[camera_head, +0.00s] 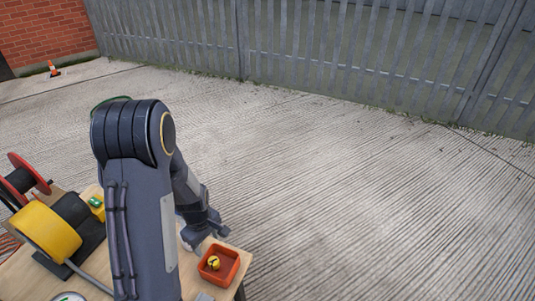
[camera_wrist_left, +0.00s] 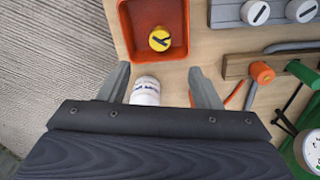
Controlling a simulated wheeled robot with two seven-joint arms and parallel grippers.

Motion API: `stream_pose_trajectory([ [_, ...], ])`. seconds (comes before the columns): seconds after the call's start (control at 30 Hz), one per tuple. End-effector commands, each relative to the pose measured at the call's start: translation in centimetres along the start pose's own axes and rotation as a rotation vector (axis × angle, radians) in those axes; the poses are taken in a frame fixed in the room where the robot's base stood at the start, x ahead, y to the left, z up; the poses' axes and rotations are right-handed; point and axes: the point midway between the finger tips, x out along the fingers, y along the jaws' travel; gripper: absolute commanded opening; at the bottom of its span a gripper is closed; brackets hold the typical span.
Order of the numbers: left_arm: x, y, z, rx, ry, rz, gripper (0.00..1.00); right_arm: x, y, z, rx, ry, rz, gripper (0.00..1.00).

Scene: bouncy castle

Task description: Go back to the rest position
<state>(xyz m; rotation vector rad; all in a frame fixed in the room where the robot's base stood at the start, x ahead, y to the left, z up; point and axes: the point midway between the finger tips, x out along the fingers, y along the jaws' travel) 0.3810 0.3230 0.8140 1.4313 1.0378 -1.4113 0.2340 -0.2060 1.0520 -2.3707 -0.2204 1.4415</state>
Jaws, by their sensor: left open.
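My left gripper (camera_head: 213,228) reaches down over the right end of the wooden table, close to the orange-red tray. In the left wrist view the left gripper (camera_wrist_left: 162,84) is open, its two fingers apart. A white cylinder with printing (camera_wrist_left: 145,90) shows between the fingers, near the left one. I cannot tell how far below the fingers it is. My left arm hides much of the table in the head view. My right gripper is in neither view.
The orange-red tray (camera_head: 231,254) holds a yellow piece with a black mark (camera_head: 213,263). A yellow roll (camera_head: 46,233) and a red-flanged reel (camera_head: 20,184) stand at left. In the wrist view, an orange-ended tool (camera_wrist_left: 262,73) lies right. Open concrete (camera_head: 380,200) extends to a grey fence (camera_head: 320,45).

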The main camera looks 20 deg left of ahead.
Motion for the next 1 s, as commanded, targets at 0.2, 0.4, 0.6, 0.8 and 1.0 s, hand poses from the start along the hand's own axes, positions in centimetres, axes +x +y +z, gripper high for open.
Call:
stream_pose_trajectory([
  [0.2, -1.8, 0.3, 0.8, 0.031, -0.027, 0.04, 0.58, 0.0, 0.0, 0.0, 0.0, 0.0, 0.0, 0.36],
  [0.4, -9.4, 0.3, 4.3, 0.225, -0.108, 0.217, 0.58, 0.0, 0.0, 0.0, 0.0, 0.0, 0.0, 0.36],
  [0.6, -17.4, -2.2, 8.8, 0.53, -0.101, 0.417, 0.58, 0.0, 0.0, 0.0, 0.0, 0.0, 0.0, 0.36],
  [0.8, -22.4, -6.4, 12.8, 0.845, 0.014, 0.55, 0.58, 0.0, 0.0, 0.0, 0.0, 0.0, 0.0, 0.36],
  [1.0, -23.8, -9.4, 15.0, 1.042, 0.129, 0.588, 0.58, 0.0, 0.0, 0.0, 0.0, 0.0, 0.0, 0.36],
])
